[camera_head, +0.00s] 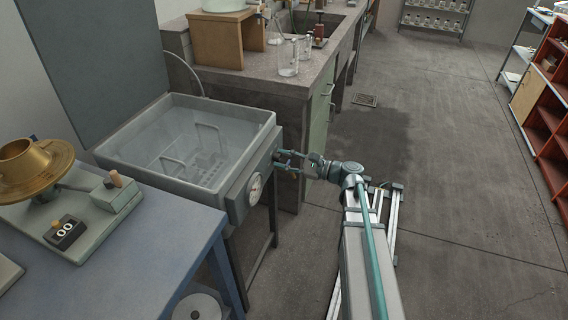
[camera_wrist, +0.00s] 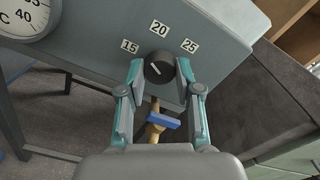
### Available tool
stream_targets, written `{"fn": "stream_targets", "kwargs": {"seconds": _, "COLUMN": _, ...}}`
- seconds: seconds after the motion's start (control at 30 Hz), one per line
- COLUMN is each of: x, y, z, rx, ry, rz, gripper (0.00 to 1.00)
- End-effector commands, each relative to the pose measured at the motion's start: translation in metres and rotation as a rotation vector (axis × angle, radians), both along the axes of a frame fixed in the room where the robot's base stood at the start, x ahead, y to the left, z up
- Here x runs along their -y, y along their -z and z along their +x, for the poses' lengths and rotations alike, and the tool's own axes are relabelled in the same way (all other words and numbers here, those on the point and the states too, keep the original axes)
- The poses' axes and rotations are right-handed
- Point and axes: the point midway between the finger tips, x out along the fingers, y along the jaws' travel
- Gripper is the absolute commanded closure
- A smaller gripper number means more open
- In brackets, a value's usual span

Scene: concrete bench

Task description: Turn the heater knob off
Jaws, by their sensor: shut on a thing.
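The heater knob (camera_wrist: 158,68) is a small dark round knob with a pale pointer mark, on the grey front panel of the water bath (camera_head: 233,193). Labels 15, 20 and 25 surround it in the wrist view. The pointer mark seems to slant to the lower left side, but its exact setting is hard to tell. My gripper (camera_head: 278,161) is at the panel, with its fingertips (camera_wrist: 160,70) on either side of the knob, shut on it. In the head view the fingers hide most of the knob.
A brass tap with a blue handle (camera_wrist: 163,121) sits just below the knob, between my fingers. A round dial gauge (camera_head: 255,188) is beside it on the panel. A blue table (camera_head: 165,250) stands at left, a stone bench (camera_head: 270,82) behind. Floor at right is clear.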

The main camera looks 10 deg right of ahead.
Motion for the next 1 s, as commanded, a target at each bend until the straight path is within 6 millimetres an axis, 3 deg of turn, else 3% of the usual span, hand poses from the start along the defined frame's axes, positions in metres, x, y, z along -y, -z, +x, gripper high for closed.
{"fn": "stream_targets", "kwargs": {"seconds": 1.0, "x": 0.0005, "y": 0.0043, "z": 0.0003, "rx": 0.803, "ry": -0.001, "rz": -0.543, "gripper": 1.00}}
